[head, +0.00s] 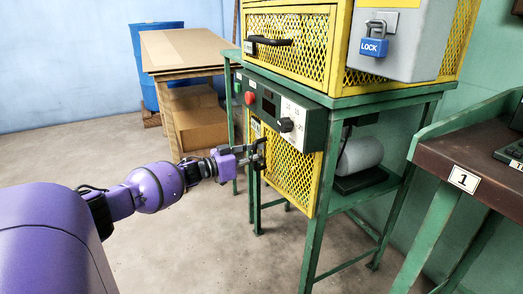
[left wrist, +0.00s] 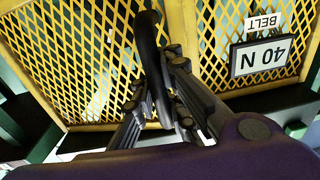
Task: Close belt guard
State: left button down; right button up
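The belt guard (head: 294,184) is a yellow mesh panel under the control box of the green press stand. In the left wrist view its mesh (left wrist: 80,60) fills the background, with a black bar handle (left wrist: 148,38) in front. My left gripper (head: 258,155) is at the guard's left part. In the left wrist view, its fingers (left wrist: 157,88) lie on both sides of the handle, close against it. The exact contact is partly hidden. A "BELT 40 N" label (left wrist: 263,57) is beside the handle. My right gripper is not in view.
The control box (head: 285,115), with a red button and black knob, juts out above the guard. A green leg (head: 314,250) stands at its right. A brown-topped bench (head: 470,165) is at the right. A wooden table (head: 185,50) is behind; the floor in front is clear.

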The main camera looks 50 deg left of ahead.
pick_arm(q)
jog(key=c, duration=2.1)
grip_release()
jog(key=shift+a+f, duration=0.15)
jog(key=shift+a, duration=0.25)
jog(key=shift+s+d, duration=0.1)
jog(key=shift+d, duration=0.05)
